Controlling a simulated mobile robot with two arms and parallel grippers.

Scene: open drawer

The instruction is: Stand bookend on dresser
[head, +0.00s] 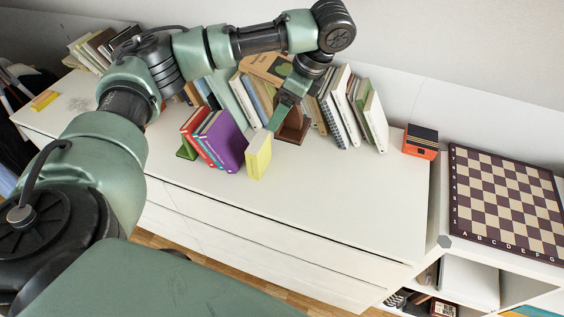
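The white dresser (345,190) runs across the middle of the head view. A brown, wooden-looking bookend (293,131) is on its top, partly hidden by my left gripper. My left gripper (277,122) points down just in front of it, near the top of a yellow book (259,157). I cannot tell whether the fingers touch or hold the bookend, or whether they are open. A green piece (187,151), possibly another bookend, shows at the left foot of the red and purple books (222,142). My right gripper is not in view.
Books lean in a row (352,108) along the wall behind my gripper. An orange and black box (420,142) is at the dresser's right end. A chessboard (507,205) lies on the lower unit at right. The dresser's front right top is clear.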

